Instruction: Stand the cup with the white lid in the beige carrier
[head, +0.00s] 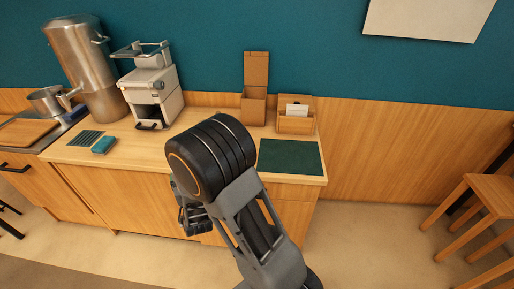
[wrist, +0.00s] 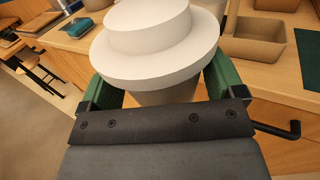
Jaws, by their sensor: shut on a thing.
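The cup with the white lid (wrist: 158,45) fills the upper middle of the wrist view. Its broad stepped lid hides most of the cup body (wrist: 165,97). My gripper (wrist: 163,85) is shut on the cup, with a green finger on each side below the lid. In the head view my gripper (head: 190,215) is mostly hidden by my arm, in front of the counter, and the cup cannot be made out. A beige open-topped container (wrist: 254,48), which looks like the carrier, stands on the counter beyond the cup to the right. My arm appears to hide it in the head view.
A dark green mat (head: 290,157) lies at the counter's right end. Behind are a tall-backed brown box (head: 254,105) and a wooden box with white cards (head: 296,123). A grinder-like machine (head: 152,90), a steel urn (head: 85,60) and a teal block (head: 104,145) stand left.

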